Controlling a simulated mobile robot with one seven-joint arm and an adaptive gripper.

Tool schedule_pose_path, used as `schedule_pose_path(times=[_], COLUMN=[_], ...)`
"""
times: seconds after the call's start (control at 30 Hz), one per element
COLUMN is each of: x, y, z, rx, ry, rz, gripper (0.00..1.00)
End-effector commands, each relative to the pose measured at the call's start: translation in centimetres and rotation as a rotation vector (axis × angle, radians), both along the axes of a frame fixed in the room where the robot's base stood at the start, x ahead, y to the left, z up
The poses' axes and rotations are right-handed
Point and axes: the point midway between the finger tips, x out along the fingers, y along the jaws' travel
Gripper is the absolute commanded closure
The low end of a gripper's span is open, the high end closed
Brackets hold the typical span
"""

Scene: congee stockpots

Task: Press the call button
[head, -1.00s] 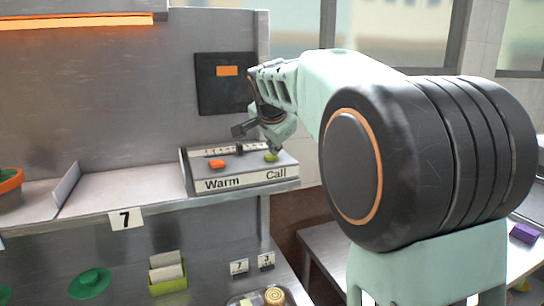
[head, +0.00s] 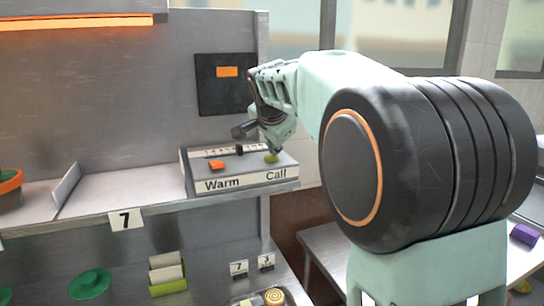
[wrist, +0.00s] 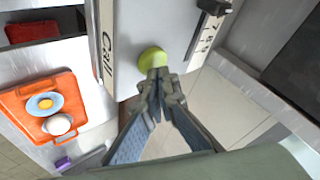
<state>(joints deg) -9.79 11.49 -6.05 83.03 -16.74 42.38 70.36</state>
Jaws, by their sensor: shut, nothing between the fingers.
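The call button (head: 271,157) is a small yellow-green round button on top of the grey control box (head: 240,178), above the word "Call". It also shows in the wrist view (wrist: 152,58), partly covered by my fingertips. My gripper (head: 273,148) is shut and empty, pointing down with its tips right at the button. In the wrist view my gripper's tips (wrist: 157,76) overlap the button's near edge. I cannot tell for sure whether they touch it or how far it is pressed.
An orange-red button (head: 217,165) sits on the box above "Warm", with a dark slider knob (head: 239,150) behind. The box stands at the right end of a metal shelf (head: 125,190). A dark panel (head: 222,85) is on the wall behind. An orange tray (wrist: 30,105) lies lower down.

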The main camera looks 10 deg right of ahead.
Motion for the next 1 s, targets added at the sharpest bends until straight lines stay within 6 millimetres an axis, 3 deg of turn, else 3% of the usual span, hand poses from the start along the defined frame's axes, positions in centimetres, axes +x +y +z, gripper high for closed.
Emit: schedule_pose_path(times=[0.3, 1.0], x=[-0.01, 0.03], y=[0.0, 0.12], z=[-1.04, -0.47], rx=[0.0, 0.0], ry=[0.001, 0.004], rz=[0.0, 0.001], gripper=[1.0, 1.0])
